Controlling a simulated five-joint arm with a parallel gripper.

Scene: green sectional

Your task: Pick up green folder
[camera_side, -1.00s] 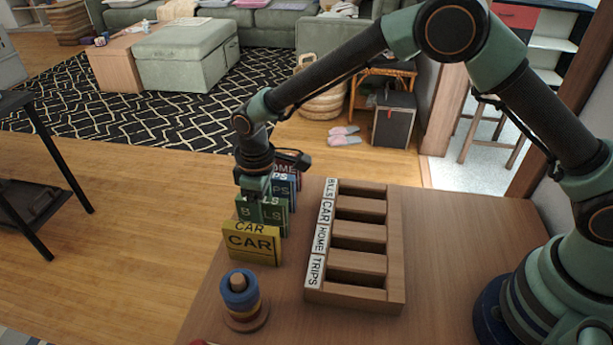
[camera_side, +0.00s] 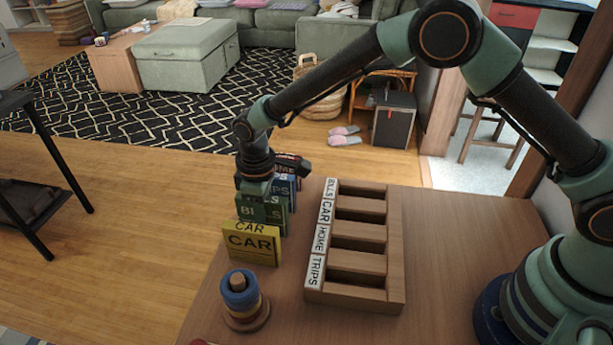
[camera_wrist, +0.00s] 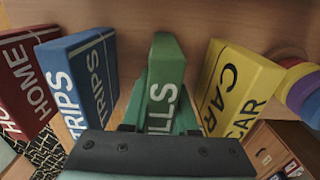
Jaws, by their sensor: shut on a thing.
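The green folder (camera_side: 272,213), lettered BILLS, stands upright on the table in the row of folders. In the wrist view the green folder (camera_wrist: 167,85) rises between the jaws, its top and lettering showing. My gripper (camera_side: 258,203) is down over it and shut on it; in the side view the gripper hides part of its face. In the wrist view my gripper (camera_wrist: 160,128) shows as a dark bar with green fingers on both sides of the folder. Whether the folder's bottom touches the table is hidden.
The yellow CAR folder (camera_side: 252,243) stands in front, the blue TRIPS folder (camera_side: 285,187) and red HOME folder (camera_wrist: 28,85) behind. A wooden sorter (camera_side: 395,250) with labelled slots is to the right. A ring stacker (camera_side: 241,300) stands near the front.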

